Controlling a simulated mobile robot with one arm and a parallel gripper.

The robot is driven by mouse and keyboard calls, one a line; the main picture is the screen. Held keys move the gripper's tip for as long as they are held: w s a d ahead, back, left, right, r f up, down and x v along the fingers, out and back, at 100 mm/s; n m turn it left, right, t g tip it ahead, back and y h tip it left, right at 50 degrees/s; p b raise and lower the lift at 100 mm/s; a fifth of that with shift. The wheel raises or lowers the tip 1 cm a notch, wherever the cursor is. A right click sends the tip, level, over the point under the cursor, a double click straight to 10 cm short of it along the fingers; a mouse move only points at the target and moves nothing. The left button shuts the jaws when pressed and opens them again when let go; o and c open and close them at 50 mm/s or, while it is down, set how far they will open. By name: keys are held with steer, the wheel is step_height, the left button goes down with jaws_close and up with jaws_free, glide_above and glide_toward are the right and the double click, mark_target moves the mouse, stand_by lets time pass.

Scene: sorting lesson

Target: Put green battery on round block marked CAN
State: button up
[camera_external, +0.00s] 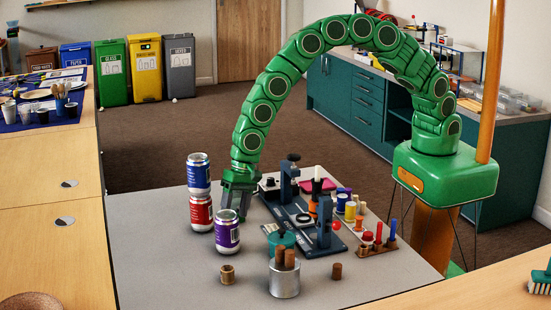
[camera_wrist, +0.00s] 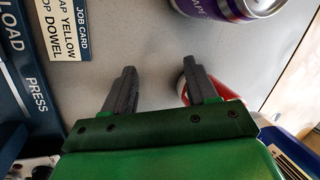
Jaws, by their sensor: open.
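I cannot make out a green battery or a round block marked CAN in either view. My gripper (camera_external: 236,207) points down over the grey table, left of the boards and beside the cans. In the wrist view its two fingers (camera_wrist: 158,80) are apart with only bare table between them. A purple can (camera_external: 227,232) stands in front of it and also shows at the top of the wrist view (camera_wrist: 235,8). A red can (camera_external: 201,213) is partly hidden behind the right finger there.
Dark boards with a press (camera_external: 324,228) and upright (camera_external: 289,180) fill the table's middle. A metal cup of brown rods (camera_external: 285,279) and a peg rack (camera_external: 377,245) stand near. The front left table is clear.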

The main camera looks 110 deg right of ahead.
mark_target(241, 221)
steer(key=d+r+n, duration=0.1)
steer(key=s+d+r+n+g+h, duration=0.1)
steer(key=d+n, duration=0.1)
steer(key=s+d+r+n+g, duration=0.1)
steer(key=shift+d, duration=0.4)
steer(key=shift+s+d+r+n+g+h, duration=0.2)
steer(key=shift+s+d+n+g+h, duration=0.1)
steer(key=shift+d+n+g+h, duration=0.15)
steer(key=shift+s+a+f, duration=0.1)
steer(key=shift+s+f, duration=0.05)
steer(key=shift+f, duration=1.8)
steer(key=shift+s+a+f, duration=0.1)
steer(key=shift+s+f, duration=0.05)
steer(key=shift+f, duration=1.75)
jaws_close()
